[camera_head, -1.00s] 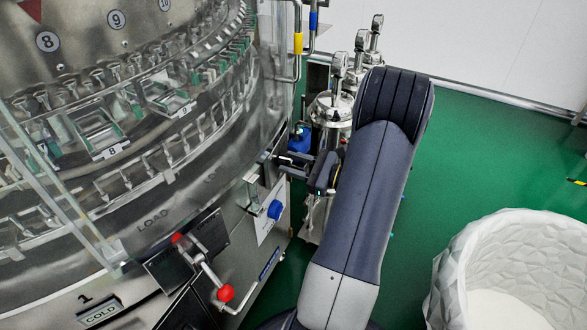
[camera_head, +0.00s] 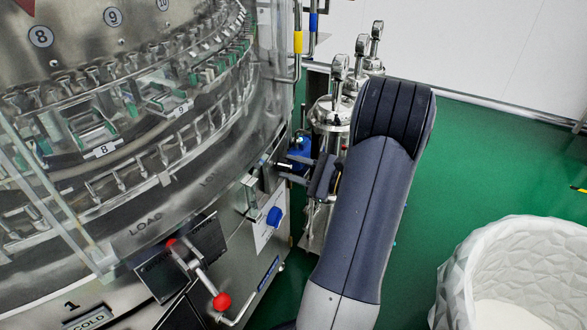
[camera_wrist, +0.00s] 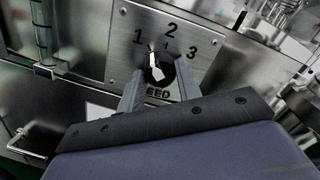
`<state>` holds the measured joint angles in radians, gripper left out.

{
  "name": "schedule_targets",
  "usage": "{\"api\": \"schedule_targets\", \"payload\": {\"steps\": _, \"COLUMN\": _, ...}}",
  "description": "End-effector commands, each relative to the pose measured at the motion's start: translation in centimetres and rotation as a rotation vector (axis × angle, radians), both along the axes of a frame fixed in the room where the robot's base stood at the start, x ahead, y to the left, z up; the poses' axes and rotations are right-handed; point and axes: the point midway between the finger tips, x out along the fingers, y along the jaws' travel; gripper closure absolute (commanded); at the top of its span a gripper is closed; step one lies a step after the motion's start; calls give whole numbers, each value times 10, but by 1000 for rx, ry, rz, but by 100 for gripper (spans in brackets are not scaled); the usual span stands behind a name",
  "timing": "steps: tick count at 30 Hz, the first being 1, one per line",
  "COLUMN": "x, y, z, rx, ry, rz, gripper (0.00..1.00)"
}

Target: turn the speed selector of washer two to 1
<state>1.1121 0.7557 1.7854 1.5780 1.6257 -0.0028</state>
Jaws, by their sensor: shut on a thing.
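The speed selector (camera_wrist: 160,70) is a round black knob with a white pointer mark, on a metal plate (camera_wrist: 121,62) printed 1, 2 and 3 in the wrist view. The white mark points up and left, on the side of the 1; its exact setting is hard to tell. My gripper (camera_wrist: 155,84) is shut on the knob, one finger at each side. The fingers partly cover the word below it, leaving "EED" visible. In the head view my gripper (camera_head: 288,170) reaches the right side of the steel rotary washer (camera_head: 75,190); the knob itself cannot be made out there.
Steel canisters with gauges (camera_head: 330,115) stand behind my arm. A white textured bin (camera_head: 455,275) is at lower right. Green floor lies open between.

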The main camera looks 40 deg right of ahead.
Motion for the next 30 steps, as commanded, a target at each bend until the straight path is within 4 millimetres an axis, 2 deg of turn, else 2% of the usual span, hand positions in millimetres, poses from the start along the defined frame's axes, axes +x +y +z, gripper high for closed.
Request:
{"api": "schedule_targets", "payload": {"steps": 3, "x": 0, "y": 0, "z": 0, "rx": 0, "ry": 1, "rz": -1, "gripper": 90}}
{"api": "schedule_targets", "payload": {"steps": 4, "x": 0, "y": 0, "z": 0, "rx": 0, "ry": 1, "rz": -1, "gripper": 66}}
{"api": "schedule_targets", "payload": {"steps": 12, "x": 0, "y": 0, "z": 0, "rx": 0, "ry": 0, "rz": 0, "gripper": 45}}
{"api": "schedule_targets", "payload": {"steps": 22, "x": -5, "y": -3, "z": 0, "rx": 1, "ry": 1, "rz": -1, "gripper": 45}}
{"api": "schedule_targets", "payload": {"steps": 26, "x": -22, "y": -12, "z": 0, "rx": 1, "ry": 1, "rz": -5, "gripper": 45}}
{"api": "schedule_targets", "payload": {"steps": 30, "x": -46, "y": -26, "z": -1, "rx": 2, "ry": 1, "rz": -6, "gripper": 45}}
